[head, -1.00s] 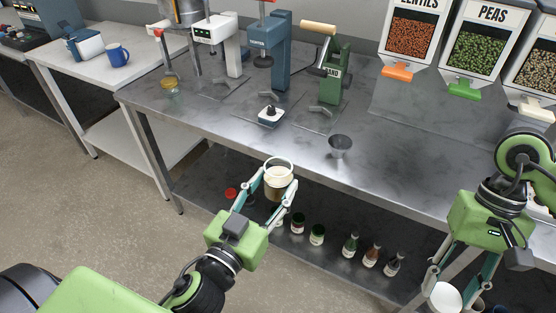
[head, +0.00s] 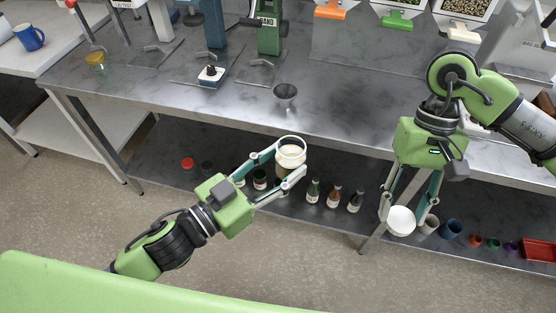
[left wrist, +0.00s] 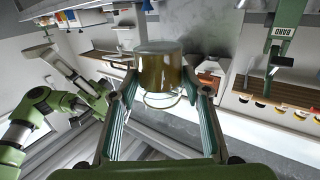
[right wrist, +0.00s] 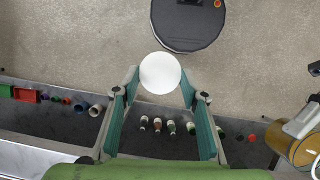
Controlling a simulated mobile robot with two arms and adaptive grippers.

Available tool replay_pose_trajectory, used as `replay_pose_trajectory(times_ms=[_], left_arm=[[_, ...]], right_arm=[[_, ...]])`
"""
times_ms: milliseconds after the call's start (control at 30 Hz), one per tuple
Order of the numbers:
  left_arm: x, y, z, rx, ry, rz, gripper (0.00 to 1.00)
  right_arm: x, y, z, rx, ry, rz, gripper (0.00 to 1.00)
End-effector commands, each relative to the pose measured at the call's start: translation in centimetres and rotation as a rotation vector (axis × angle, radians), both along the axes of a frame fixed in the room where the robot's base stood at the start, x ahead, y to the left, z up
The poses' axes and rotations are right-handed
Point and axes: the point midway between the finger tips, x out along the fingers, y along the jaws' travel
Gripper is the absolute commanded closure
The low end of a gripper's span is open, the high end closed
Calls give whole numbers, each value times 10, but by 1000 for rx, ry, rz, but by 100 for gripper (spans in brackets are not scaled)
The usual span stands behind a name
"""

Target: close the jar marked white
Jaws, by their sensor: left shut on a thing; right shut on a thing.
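My left gripper (head: 287,166) is shut on an open glass jar (head: 290,156) with a pale rim and holds it in front of the steel bench. In the left wrist view the jar (left wrist: 160,72) has tan contents. A wire loop shows beneath it. My right gripper (head: 405,216) is shut on a round white lid (head: 401,222). The lid is apart from the jar, to its right and nearer the bottom of the head view. In the right wrist view the lid (right wrist: 160,73) is between the fingertips, and the jar (right wrist: 305,150) shows at the right edge. I cannot read a mark on the jar.
The steel bench (head: 340,118) carries a small dark funnel cup (head: 285,92), a black-and-white item (head: 211,74) and presses. Small bottles (head: 334,196) and cups (head: 451,228) stand on the lower shelf. Open floor (head: 320,270) lies in front.

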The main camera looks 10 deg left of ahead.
Motion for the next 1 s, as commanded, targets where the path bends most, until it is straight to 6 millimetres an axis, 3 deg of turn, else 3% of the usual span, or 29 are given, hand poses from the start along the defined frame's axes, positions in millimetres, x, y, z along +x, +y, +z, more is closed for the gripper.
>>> replay_pose_trajectory(times_ms=[167,267,633,800,1000], left_arm=[[0,0,1,-1,-1,1,95],[0,0,1,-1,-2,1,95],[0,0,2,-1,-3,1,95],[0,0,2,-2,-4,1,95],[0,0,2,-2,-4,1,95]], right_arm=[[2,3,2,0,-1,-17,71],[10,15,8,3,-1,-88,71],[60,109,72,7,-4,-690,71],[73,152,106,7,-5,-959,71],[80,191,139,6,-4,-1200,71]])
